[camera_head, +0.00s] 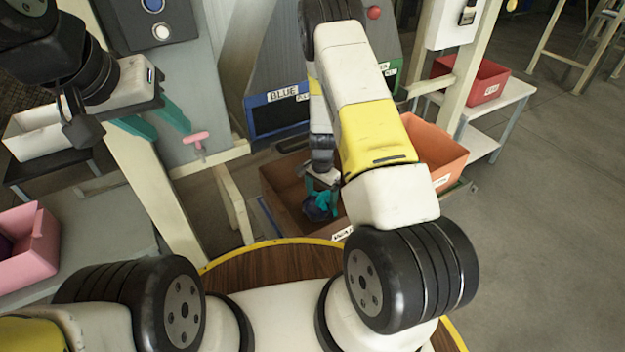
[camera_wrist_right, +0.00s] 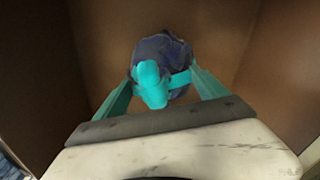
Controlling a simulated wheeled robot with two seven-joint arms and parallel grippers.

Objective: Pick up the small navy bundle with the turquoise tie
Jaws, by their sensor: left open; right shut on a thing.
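The small navy bundle (camera_head: 316,207) with a turquoise tie is inside the brown bin (camera_head: 280,190) in the head view. In the right wrist view the navy bundle (camera_wrist_right: 163,48) sits between the turquoise fingers of my right gripper (camera_wrist_right: 163,85), with its turquoise tie (camera_wrist_right: 150,84) facing the camera. My right gripper is shut on the bundle, low in the bin. Whether the bundle touches the bin floor cannot be told. My left gripper (camera_head: 157,122) is open and empty, high at the upper left of the head view.
An orange bin (camera_head: 436,152) stands right of the brown one. A red bin (camera_head: 484,82) is on a white table (camera_head: 500,112) at the back right. A pink bin (camera_head: 33,250) is at the left. A panel labelled BLUE (camera_head: 283,97) stands behind the brown bin. Brown walls closely surround my right gripper.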

